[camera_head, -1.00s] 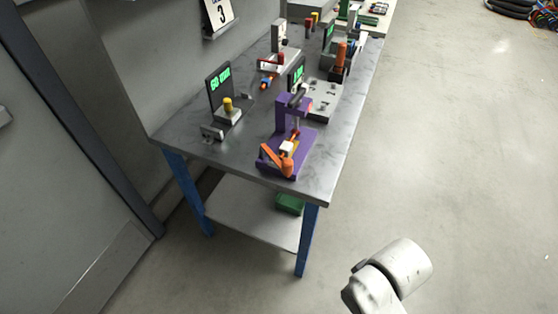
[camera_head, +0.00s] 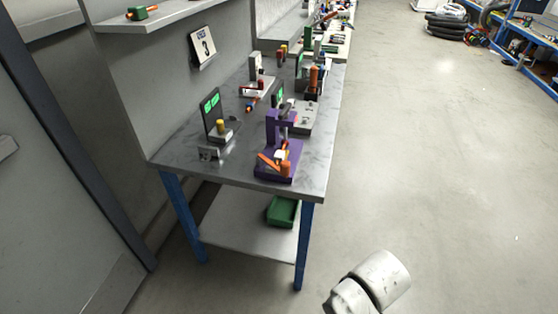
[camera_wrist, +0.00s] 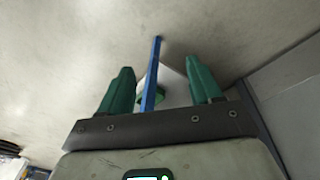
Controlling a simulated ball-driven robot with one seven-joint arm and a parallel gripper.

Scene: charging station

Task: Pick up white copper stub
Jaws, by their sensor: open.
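A small white piece (camera_head: 280,156) shows on the purple fixture (camera_head: 264,175) near the front edge of the workbench, beside orange parts. It is too small to tell surely whether it is the white copper stub. My gripper (camera_wrist: 160,64) shows only in the wrist view. Its two green fingers stand wide apart with nothing held between them. A blue table leg (camera_wrist: 152,78) appears beyond the fingers, and the gripper is away from the fixture.
The grey workbench (camera_head: 235,172) holds a display stand (camera_head: 211,112), a grey block (camera_head: 303,117) and other fixtures behind. A green bin (camera_head: 283,211) sits on its lower shelf (camera_head: 240,226). A wall shelf (camera_head: 165,16) hangs at upper left. Open floor (camera_head: 430,170) lies right.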

